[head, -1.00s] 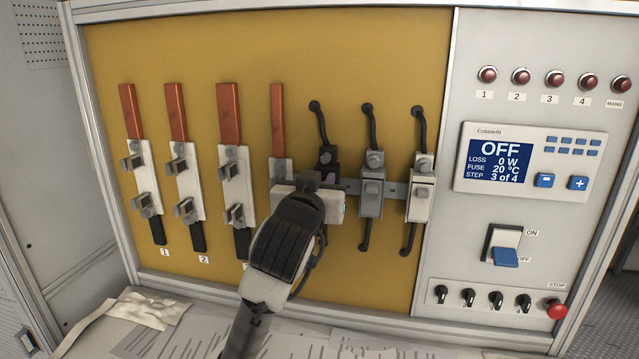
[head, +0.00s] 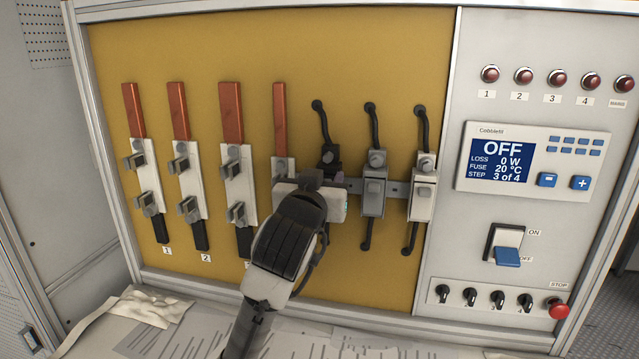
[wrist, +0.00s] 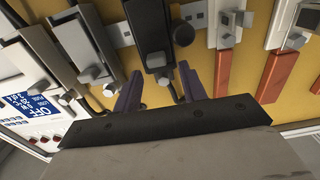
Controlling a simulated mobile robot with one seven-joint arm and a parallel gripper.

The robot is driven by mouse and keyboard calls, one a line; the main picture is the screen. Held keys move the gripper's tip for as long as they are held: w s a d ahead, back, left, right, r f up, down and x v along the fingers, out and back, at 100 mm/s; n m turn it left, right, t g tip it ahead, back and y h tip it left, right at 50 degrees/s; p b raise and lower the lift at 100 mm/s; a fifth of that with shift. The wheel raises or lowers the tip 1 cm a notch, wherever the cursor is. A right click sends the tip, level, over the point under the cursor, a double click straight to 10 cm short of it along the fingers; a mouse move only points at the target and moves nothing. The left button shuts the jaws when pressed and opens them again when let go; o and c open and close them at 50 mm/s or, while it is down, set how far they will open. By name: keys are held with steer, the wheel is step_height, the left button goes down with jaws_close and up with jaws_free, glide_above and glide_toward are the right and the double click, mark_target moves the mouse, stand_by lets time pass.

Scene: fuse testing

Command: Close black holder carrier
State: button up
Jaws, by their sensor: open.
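The black holder (head: 330,157) is the leftmost of three fuse holders on the yellow panel. Its lower part is hidden behind my gripper (head: 322,180) in the head view. In the wrist view the black holder (wrist: 153,32) is a dark block with a round knob near its end. My gripper (wrist: 158,90) is open there, with one purple finger on each side of the area by the holder's end. Nothing is held between the fingers. I cannot tell whether the fingers touch the holder, or how far its carrier stands open.
A grey holder (head: 374,190) and a white holder (head: 422,190) stand close to the right. Several white fuse bases with copper bars (head: 231,112) are on the left. Papers lie on the bench below.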

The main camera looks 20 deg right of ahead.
steer(key=b+v, duration=0.5)
steer(key=v, duration=0.8)
steer(key=shift+s+a, duration=0.25)
steer(key=shift+s, duration=0.1)
